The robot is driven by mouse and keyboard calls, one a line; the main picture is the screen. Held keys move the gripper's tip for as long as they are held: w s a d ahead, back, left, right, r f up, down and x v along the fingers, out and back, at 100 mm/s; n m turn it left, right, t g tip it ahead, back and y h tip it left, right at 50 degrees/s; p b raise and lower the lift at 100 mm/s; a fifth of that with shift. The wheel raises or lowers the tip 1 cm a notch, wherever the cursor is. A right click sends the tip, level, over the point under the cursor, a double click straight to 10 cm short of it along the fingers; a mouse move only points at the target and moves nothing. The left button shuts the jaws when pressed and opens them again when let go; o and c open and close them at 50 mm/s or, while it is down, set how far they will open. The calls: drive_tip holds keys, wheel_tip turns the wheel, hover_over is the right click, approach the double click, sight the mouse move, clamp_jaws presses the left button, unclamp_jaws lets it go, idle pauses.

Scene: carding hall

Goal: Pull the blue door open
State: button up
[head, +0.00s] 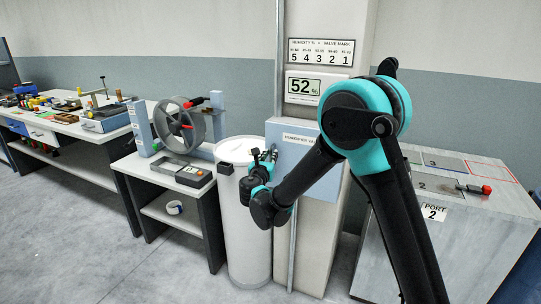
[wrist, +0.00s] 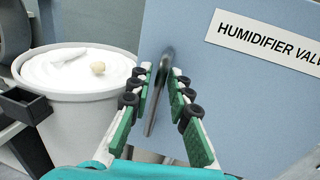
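The blue door (head: 292,158) is a pale blue panel on the pillar, labelled "HUMIDIFIER VALV…" with the rest cut off or hidden by my arm. In the wrist view the door (wrist: 235,85) fills the right side and looks shut. Its grey bar handle (wrist: 155,105) stands near the left edge, roughly upright in the picture. My gripper (wrist: 161,72) is open, with one green-padded finger on each side of the handle and visible gaps between. In the head view my gripper (head: 262,160) is at the door's left edge; the handle is hard to make out there.
A white bin (head: 245,225) with pale material stands left of the pillar, close under my gripper. A small dark box (wrist: 25,105) hangs on its rim. A side table with a wheel device (head: 180,125) stands further left. A grey cabinet (head: 490,225) is at right.

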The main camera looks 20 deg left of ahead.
drive_tip(key=shift+w, duration=0.4)
drive_tip(key=shift+c, duration=0.2)
clamp_jaws()
